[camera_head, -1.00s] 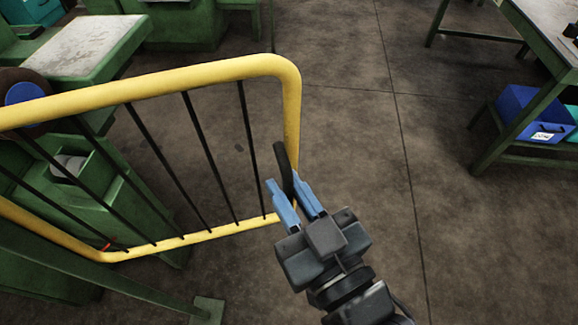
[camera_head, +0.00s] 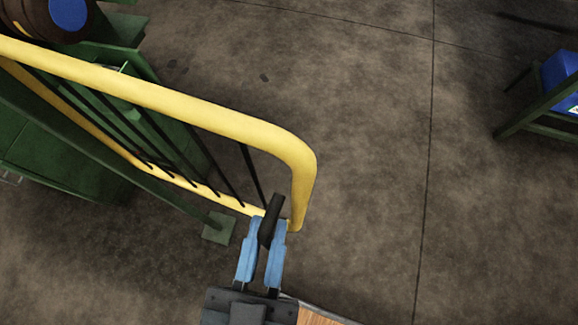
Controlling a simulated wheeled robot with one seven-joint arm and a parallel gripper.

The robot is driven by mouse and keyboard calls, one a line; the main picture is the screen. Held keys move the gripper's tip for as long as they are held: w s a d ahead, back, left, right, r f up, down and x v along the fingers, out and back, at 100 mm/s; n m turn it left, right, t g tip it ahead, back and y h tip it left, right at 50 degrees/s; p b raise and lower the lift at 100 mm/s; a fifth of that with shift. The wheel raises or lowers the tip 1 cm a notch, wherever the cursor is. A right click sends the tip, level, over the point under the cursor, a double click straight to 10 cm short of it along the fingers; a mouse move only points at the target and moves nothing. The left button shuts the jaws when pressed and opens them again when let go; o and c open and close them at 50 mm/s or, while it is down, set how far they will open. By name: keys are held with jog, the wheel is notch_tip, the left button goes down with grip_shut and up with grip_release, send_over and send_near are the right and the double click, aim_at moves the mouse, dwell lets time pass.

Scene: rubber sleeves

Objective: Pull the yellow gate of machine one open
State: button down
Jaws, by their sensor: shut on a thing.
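The yellow gate (camera_head: 185,108) is a tubular frame with thin black bars, reaching from the upper left to the middle of the head view. Its free end curves down at the right. A black handle (camera_head: 271,212) stands at the lower part of that free end. My gripper (camera_head: 264,232), with blue fingers, is shut on the handle from below in the picture. Part of the handle between the fingers is hidden. The gate stands at an angle to the green machine (camera_head: 60,165) behind it.
A green post foot (camera_head: 219,228) rests on the floor just left of my gripper. A green bench (camera_head: 525,122) with a blue bin (camera_head: 562,72) stands at the right. The brown floor (camera_head: 375,150) between gate and bench is clear. A wooden-topped edge (camera_head: 318,317) shows at the bottom.

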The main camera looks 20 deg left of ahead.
jog(key=shift+s+a+m+h, duration=0.15)
jog(key=shift+s+a+h, duration=0.1)
jog(key=shift+s, duration=0.3)
jog(key=shift+s+a+m+h, duration=0.15)
jog(key=shift+s+h, duration=0.1)
jog(key=shift+s, duration=0.25)
jog(key=c, duration=1.2)
grip_release()
jog(key=s, duration=0.2)
jog(key=s+d+b, duration=0.1)
jog(key=s, duration=0.4)
jog(key=shift+s+d, duration=0.15)
jog(key=shift+s, duration=0.2)
